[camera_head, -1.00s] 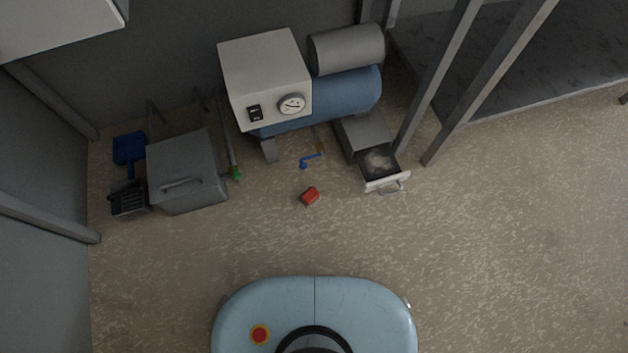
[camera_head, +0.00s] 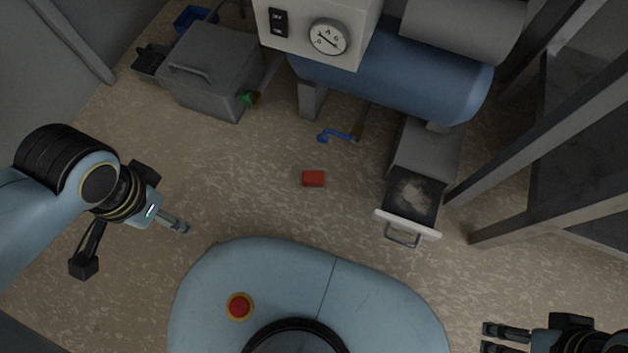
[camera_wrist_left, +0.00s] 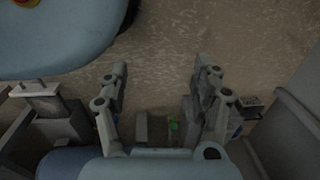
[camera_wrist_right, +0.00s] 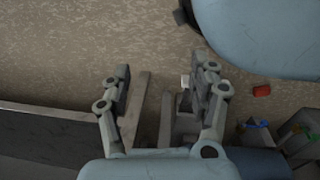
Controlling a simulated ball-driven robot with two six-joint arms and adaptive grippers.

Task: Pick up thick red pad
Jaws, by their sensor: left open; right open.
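The thick red pad (camera_head: 314,178) lies on the floor in the middle of the head view, in front of the blue tank and left of the open drawer. It also shows at the right in the right wrist view (camera_wrist_right: 261,90). My left gripper (camera_head: 186,229) is open and empty, to the left of the pad and apart from it. My right gripper (camera_head: 484,338) is open and empty at the lower right, well away from the pad. In the left wrist view, both left fingers (camera_wrist_left: 160,72) stand apart with nothing between them, and I cannot make out the pad there.
A blue-handled tool (camera_head: 338,135) lies just behind the pad. The open drawer (camera_head: 408,226) juts out at right. A grey bin (camera_head: 212,72) and a blue tank (camera_head: 395,75) stand behind. Grey posts (camera_head: 560,190) rise at right.

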